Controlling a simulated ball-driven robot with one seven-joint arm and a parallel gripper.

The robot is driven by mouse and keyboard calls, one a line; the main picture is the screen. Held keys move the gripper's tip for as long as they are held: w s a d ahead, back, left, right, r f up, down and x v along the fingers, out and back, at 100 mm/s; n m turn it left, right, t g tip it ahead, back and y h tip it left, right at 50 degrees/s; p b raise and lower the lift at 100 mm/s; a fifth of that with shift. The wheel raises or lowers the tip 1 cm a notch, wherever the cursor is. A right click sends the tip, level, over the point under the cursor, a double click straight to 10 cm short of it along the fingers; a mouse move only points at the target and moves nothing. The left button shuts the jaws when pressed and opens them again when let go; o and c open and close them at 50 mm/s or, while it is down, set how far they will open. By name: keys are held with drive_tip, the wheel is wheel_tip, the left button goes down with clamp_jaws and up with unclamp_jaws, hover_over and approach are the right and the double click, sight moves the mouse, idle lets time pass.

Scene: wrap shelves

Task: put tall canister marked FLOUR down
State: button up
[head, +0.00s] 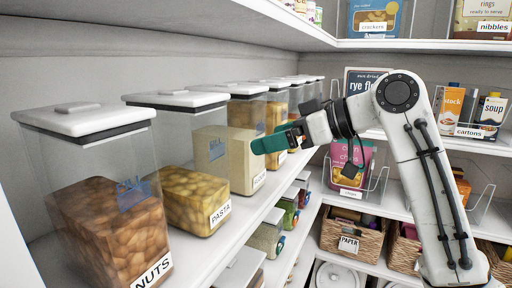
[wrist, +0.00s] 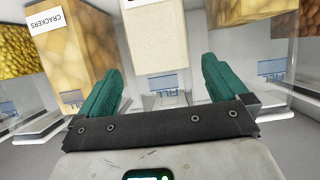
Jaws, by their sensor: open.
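The tall canister with pale, flour-like contents (head: 222,150) stands upright in the row on the left shelf, behind the PASTA canister. Its front label is too small to read. My gripper (head: 272,143) is at its front, level with the upper part of the contents, and covers part of it. In the wrist view the teal fingers of my gripper (wrist: 160,66) are spread wide, with the pale canister (wrist: 157,38) beyond and between them. Neither finger visibly touches it. The canister's base is partly hidden in the head view.
The NUTS canister (head: 105,225) and PASTA canister (head: 185,195) stand nearer; the CRACKERS canister (wrist: 72,50) is beside the pale one. Small jars (head: 268,238) line a lower shelf. Baskets (head: 350,232) and a bin with a pink bag (head: 350,160) are on the back shelves.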

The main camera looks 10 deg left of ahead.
drive_tip(key=shift+v, duration=2.25)
drive_tip(key=s+d+f+m+h, duration=0.2)
drive_tip(key=s+d+f+m, duration=0.15)
drive_tip(key=f, duration=0.95)
drive_tip(key=s+d+f+m+t+h, duration=0.1)
drive_tip(key=s+d+f+m+h, duration=0.2)
drive_tip(key=f, duration=1)
drive_tip(key=s+d+f+m+h, duration=0.1)
drive_tip(key=s+d+f+m, duration=0.3)
drive_tip(key=f, duration=1)
drive_tip(key=s+d+f+m+g+h, duration=0.1)
drive_tip(key=s+d+f, duration=0.4)
drive_tip(key=s, duration=0.5)
drive_tip(key=s+d+f+m+g+h, duration=0.1)
drive_tip(key=s+d+f, duration=0.4)
drive_tip(key=s, duration=0.5)
drive_tip(key=s+d+f+m+g+h, duration=0.2)
drive_tip(key=s+d+f+h, duration=0.2)
drive_tip(key=s, duration=0.7)
drive_tip(key=shift+d+f+g+h, duration=0.3)
drive_tip(key=shift+d+f+h, duration=0.15)
drive_tip(key=shift+d, duration=0.15)
drive_tip(key=shift+s, duration=0.1)
